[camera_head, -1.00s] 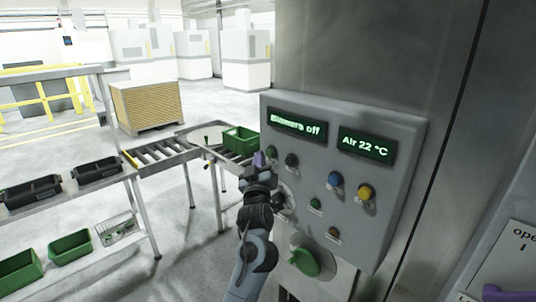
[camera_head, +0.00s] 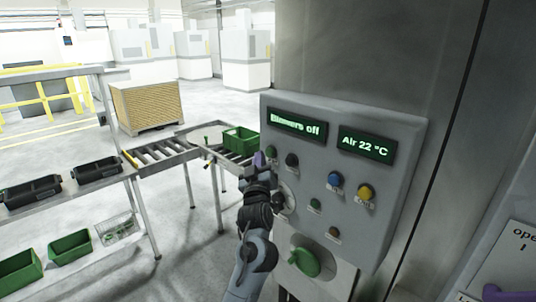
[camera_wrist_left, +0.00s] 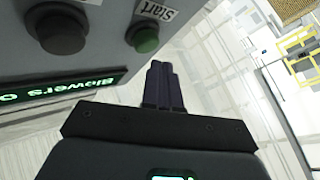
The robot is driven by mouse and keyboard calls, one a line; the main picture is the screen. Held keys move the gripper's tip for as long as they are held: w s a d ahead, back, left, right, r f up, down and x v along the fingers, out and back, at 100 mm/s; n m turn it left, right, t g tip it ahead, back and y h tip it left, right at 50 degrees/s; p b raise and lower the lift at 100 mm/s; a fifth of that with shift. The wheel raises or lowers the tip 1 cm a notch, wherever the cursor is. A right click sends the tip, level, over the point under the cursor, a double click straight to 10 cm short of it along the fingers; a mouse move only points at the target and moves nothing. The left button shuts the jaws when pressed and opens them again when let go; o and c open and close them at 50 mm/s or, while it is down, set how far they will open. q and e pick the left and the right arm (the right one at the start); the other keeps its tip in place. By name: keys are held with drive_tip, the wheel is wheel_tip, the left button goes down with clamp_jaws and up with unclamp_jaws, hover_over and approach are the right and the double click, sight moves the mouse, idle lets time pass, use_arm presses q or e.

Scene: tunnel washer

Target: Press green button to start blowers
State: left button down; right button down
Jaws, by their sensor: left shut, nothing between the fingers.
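The green start button (camera_head: 271,151) sits at the upper left of the grey control panel (camera_head: 405,125), under a display (camera_head: 294,125) reading "Blowers off". In the left wrist view the green button (camera_wrist_left: 146,40) shows beside a "Start" label. My left gripper (camera_head: 259,159) is shut and empty, just left of the button in the head view. In the left wrist view its dark closed fingers (camera_wrist_left: 163,85) point past the panel's edge, beside the button and apart from it in the picture. The exact gap in depth is unclear. My right gripper is not in view.
A black button (camera_head: 292,160), blue button (camera_head: 335,180), yellow button (camera_head: 365,193) and smaller green button (camera_head: 315,204) share the panel. A green knob (camera_head: 305,262) is below. A roller conveyor (camera_head: 160,153) with a green crate (camera_head: 240,140) stands behind to the left.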

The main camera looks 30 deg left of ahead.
use_arm(q)
drive_tip(key=shift+w, duration=0.45)
drive_tip(key=shift+w+d, duration=0.1)
drive_tip(key=shift+w, duration=0.05)
idle(0.6)
drive_tip(key=shift+w, duration=0.35)
drive_tip(key=shift+s, duration=0.1)
idle(0.6)
drive_tip(key=shift+s+p, duration=0.35)
drive_tip(key=shift+s, duration=0.45)
drive_tip(key=shift+s+a+p, duration=0.2)
drive_tip(key=shift+s, duration=0.65)
drive_tip(key=shift+s+a+p, duration=0.15)
drive_tip(key=shift+s, duration=0.65)
drive_tip(key=shift+s+a+p, duration=0.2)
drive_tip(key=shift+s, duration=0.65)
